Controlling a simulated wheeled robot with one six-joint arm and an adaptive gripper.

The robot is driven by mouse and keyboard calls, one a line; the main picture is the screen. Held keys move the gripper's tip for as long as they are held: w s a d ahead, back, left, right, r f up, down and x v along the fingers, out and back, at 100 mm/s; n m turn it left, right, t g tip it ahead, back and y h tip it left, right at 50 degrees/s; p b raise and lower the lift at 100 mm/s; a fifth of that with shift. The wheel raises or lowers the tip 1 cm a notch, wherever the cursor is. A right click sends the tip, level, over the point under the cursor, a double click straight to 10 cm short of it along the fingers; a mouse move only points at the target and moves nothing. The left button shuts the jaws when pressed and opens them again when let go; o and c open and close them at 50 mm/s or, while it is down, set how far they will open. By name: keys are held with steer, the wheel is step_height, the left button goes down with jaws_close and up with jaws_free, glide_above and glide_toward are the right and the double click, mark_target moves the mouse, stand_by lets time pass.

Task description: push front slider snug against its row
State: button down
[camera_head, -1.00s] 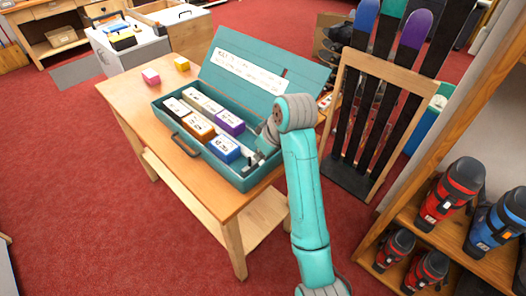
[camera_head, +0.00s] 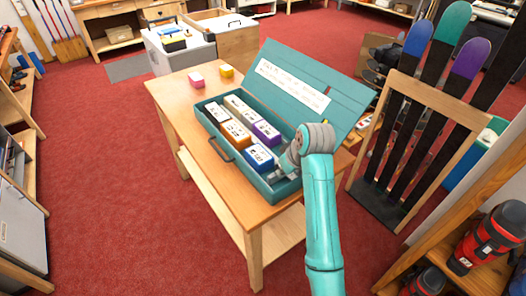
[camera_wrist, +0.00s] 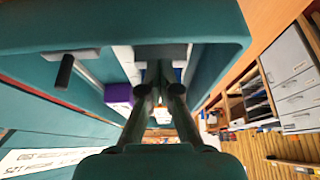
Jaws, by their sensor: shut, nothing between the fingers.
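The teal box (camera_head: 262,189) stands open on the wooden bench, with two rows of labelled blocks. The front row ends at the right in a blue block (camera_head: 259,158), the back row in a purple block (camera_head: 267,133). My gripper (camera_head: 280,172) is down in the box's right end, right of the blue block; its fingers (camera_wrist: 158,74) are shut and empty. A grey piece, seemingly the front slider (camera_wrist: 162,52), shows by the fingertips in the wrist view; contact and its gap to the row are unclear. Another slider with a dark knob (camera_wrist: 65,71) shows near the purple block (camera_wrist: 118,94).
The box's lid (camera_head: 300,85) stands open behind the rows. A ski rack (camera_head: 420,130) and boot shelf stand to the right.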

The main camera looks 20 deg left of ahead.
mark_target(266, 161)
steer(key=shift+w+a, duration=0.85)
steer(key=shift+a, duration=0.25)
steer(key=shift+w+a, duration=0.8)
steer(key=shift+a, duration=0.25)
steer(key=shift+w+a, duration=0.85)
steer(key=shift+a, duration=0.25)
steer(key=shift+s+d, duration=0.5)
steer(key=shift+d, duration=0.1)
steer(key=shift+r, duration=0.15)
step_height(266, 161, up, 11)
steer(key=shift+d, duration=0.1)
